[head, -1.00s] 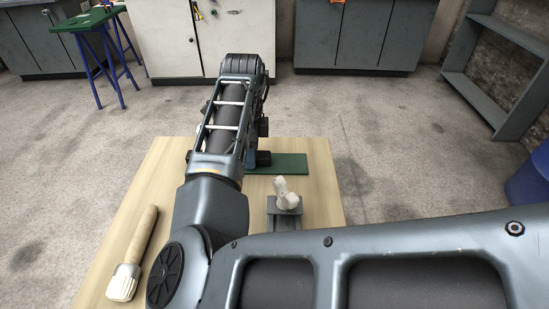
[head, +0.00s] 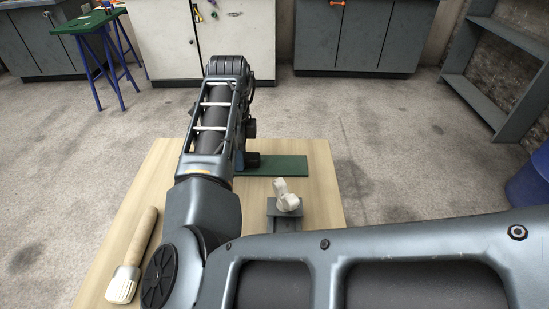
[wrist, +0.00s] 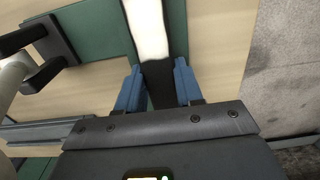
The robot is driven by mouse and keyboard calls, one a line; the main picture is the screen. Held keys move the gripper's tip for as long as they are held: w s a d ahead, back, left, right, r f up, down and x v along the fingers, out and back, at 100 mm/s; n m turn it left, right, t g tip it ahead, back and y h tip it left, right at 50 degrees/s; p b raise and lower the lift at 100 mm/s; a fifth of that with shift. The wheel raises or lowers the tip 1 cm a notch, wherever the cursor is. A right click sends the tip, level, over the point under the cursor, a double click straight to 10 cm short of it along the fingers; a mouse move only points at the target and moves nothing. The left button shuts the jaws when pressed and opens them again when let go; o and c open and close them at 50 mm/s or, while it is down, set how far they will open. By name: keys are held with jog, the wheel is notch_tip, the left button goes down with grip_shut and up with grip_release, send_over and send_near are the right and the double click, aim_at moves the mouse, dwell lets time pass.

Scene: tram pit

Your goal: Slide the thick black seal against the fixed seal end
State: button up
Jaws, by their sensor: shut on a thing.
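In the wrist view my gripper (wrist: 158,75) has its two blue fingers on either side of a thick black strip, the black seal (wrist: 158,88), and is shut on it. The strip meets a bright white band (wrist: 146,28) running up the picture. I cannot tell whether that band is part of the seal or a separate piece. The fixed seal end cannot be told for certain. In the head view my arm hides the seal and most of the gripper, which is by the left end of a green board (head: 285,166).
A black bracket (wrist: 62,45) stands left of my gripper in the wrist view. In the head view, a grey stand (head: 285,210) carries an off-white piece (head: 286,195) right of my arm. A wooden-handled brush (head: 126,278) lies at the left of the pale table (head: 165,180).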

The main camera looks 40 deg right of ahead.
jog(key=o, duration=1.2)
notch_tip(320, 180, up, 8)
jog(key=shift+f, duration=0.1)
jog(key=shift+s+d, duration=0.1)
dwell(0.3)
